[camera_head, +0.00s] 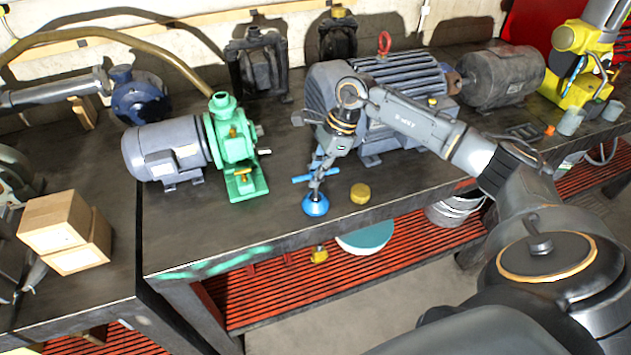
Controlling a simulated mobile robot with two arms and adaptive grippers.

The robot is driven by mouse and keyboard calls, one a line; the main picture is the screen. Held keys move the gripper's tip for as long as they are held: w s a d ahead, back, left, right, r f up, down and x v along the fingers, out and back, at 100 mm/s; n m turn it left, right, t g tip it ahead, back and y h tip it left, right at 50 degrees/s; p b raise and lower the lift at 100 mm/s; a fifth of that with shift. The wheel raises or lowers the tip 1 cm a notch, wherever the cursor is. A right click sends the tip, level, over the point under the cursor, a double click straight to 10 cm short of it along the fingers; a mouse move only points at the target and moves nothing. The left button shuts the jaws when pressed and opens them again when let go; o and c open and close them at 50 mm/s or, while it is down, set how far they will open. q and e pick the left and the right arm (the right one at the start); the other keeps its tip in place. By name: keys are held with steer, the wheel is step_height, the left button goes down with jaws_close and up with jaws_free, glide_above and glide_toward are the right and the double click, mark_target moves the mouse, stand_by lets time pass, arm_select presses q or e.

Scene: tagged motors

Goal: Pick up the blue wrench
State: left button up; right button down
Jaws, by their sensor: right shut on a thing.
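My right gripper (317,188) points down at the front part of the dark workbench, left of and in front of the large blue-grey motor. It is shut on the blue wrench (302,179). A blue bar shows across the fingers. A round blue part (316,206) shows just below the fingertips, low over or on the bench top. I cannot tell whether it belongs to the wrench or whether it touches the bench. The fingers hide part of the blue wrench. My left gripper is not in view.
A green pump (232,150) with a grey motor stands to the left. The large blue-grey motor (405,75) is close behind the gripper. A yellow round cap (360,193) lies just right of it. The bench front edge is near.

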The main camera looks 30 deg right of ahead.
steer(key=shift+r, duration=0.2)
steer(key=shift+r, duration=0.25)
steer(key=r, duration=0.1)
steer(key=r+p, duration=0.2)
steer(key=shift+s+a+r, duration=0.1)
steer(key=shift+s+r, duration=0.15)
steer(key=shift+r, duration=0.05)
steer(key=s+a+r+p, duration=0.2)
steer(key=s+a+r, duration=0.5)
steer(key=s, duration=0.4)
steer(key=shift+s+a+r, duration=0.15)
steer(key=shift+a+r, duration=0.05)
steer(key=shift+r, duration=0.6)
steer(key=c, duration=2)
jaws_free()
jaws_close()
